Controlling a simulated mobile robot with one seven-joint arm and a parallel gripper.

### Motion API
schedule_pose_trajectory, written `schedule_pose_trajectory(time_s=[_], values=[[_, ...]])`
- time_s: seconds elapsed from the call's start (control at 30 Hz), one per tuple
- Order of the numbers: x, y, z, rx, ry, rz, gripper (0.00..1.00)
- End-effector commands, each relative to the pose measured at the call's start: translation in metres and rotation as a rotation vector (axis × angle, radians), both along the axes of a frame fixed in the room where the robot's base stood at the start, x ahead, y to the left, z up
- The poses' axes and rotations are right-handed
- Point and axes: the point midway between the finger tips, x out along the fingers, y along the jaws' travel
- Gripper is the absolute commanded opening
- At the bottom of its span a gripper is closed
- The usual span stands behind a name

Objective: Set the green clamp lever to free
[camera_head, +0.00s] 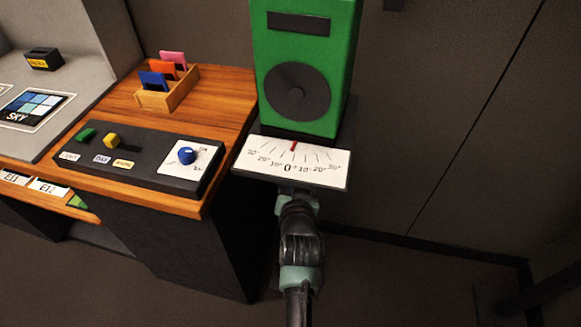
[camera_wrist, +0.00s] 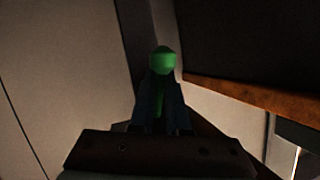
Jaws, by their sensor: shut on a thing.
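The green clamp lever (camera_wrist: 162,60) shows in the wrist view as a rounded green knob with a stem running down between my fingers. My gripper (camera_wrist: 158,85) is shut on this lever, with the knob standing out past the fingertips. In the head view the lever and my fingers are hidden beneath the dial plate; my arm comes up from below to the plate's front edge. The dial plate (camera_head: 262,163) carries a printed angle scale, and a red pointer (camera_head: 293,146) stands near its middle. The green speaker (camera_head: 304,60) stands on the plate's mount.
A wooden desk (camera_head: 225,95) to the left holds a dark control panel (camera_head: 130,165) with a blue knob (camera_head: 187,156), and a wooden card holder (camera_head: 170,93). Its right edge is close to the dial plate. Bare floor lies to the right of my arm.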

Motion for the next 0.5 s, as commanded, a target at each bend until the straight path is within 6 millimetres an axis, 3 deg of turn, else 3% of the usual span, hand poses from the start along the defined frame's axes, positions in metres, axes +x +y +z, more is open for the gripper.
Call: schedule_pose_trajectory(time_s=[0.5], values=[[-0.0026,-0.0074,-0.0008,-0.161,0.053,0.001,0.00]])
